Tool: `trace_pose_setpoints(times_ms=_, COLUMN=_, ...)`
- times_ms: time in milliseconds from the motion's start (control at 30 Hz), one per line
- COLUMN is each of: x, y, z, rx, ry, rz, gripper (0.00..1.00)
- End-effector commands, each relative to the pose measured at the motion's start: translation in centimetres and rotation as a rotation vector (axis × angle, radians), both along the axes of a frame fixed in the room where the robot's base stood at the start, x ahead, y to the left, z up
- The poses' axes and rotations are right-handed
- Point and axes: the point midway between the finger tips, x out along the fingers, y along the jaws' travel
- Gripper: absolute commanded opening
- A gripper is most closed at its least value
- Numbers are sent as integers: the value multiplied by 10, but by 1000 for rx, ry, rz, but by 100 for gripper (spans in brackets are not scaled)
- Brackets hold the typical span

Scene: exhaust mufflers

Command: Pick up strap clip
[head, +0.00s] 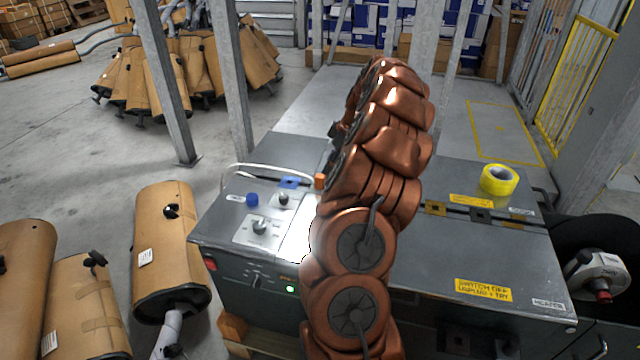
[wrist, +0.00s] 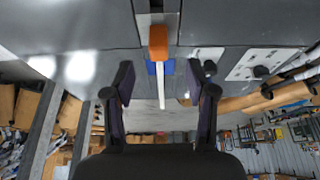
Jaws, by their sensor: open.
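A small orange piece (head: 320,181) shows on the grey strapping machine, partly hidden by my copper arm in the head view. It also shows in the wrist view (wrist: 158,42), at top centre. A flat blue piece (wrist: 160,68) lies just beyond it, with a white strap (wrist: 161,92) running from there. The blue piece shows in the head view too (head: 290,182). I cannot tell for sure which piece is the strap clip. My gripper (wrist: 160,82) is open and empty, its dark fingers either side of the strap in the picture. My arm hides it in the head view.
The machine top (head: 470,245) carries a yellow tape roll (head: 499,180) at right, and a blue knob (head: 252,199) and other controls at left. Grey posts (head: 232,85) stand behind. Brown wrapped mufflers (head: 168,245) stand on the floor at left.

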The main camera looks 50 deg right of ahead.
Motion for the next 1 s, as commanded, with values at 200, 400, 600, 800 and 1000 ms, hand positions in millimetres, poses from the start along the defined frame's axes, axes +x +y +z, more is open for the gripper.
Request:
trace_pose_setpoints(times_ms=200, x=7, y=4, z=-17, rx=2, ry=1, rz=1, gripper=56)
trace_pose_setpoints(times_ms=400, x=17, y=8, z=-30, rx=2, ry=3, rz=2, gripper=56)
trace_pose_setpoints(times_ms=600, x=29, y=13, z=-54, rx=3, ry=4, rz=2, gripper=56)
trace_pose_setpoints(times_ms=800, x=31, y=14, z=-61, rx=2, ry=2, rz=0, gripper=56)
trace_pose_setpoints(times_ms=1000, x=31, y=14, z=-61, rx=2, ry=2, rz=0, gripper=46)
